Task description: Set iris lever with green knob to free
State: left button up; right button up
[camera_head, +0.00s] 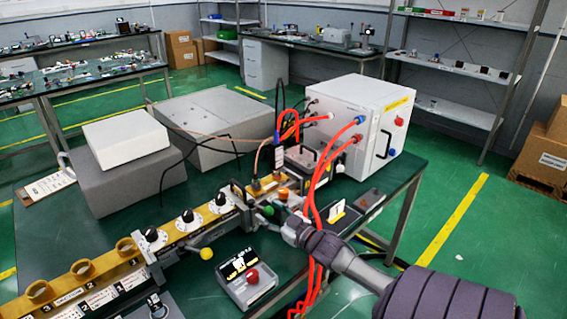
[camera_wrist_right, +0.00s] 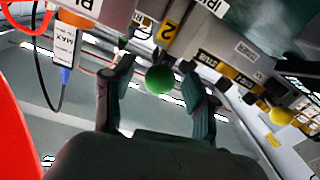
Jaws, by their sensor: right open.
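The green knob (camera_head: 268,211) of the iris lever is on the near side of the brass waveguide line, left of my right gripper (camera_head: 287,227). In the right wrist view the round green knob (camera_wrist_right: 160,79) shows between the two spread fingers of my right gripper (camera_wrist_right: 157,72). A gap shows on each side of the knob. The gripper is open and not closed on it. The lever's shaft is mostly hidden behind the knob. Small black and yellow labels (camera_wrist_right: 208,58) sit beside it, too small to read surely. My left gripper is not in view.
A yellow knob (camera_head: 207,253) sits farther left on the line. An orange knob (camera_head: 283,194) is just behind the green one. Red hoses (camera_head: 312,190) hang close to my right arm. A box with a red button (camera_head: 252,277) lies in front on the green table.

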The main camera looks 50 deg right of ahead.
jog(key=s, duration=1.1)
jog(key=shift+s+a, duration=0.15)
jog(key=shift+a, duration=0.15)
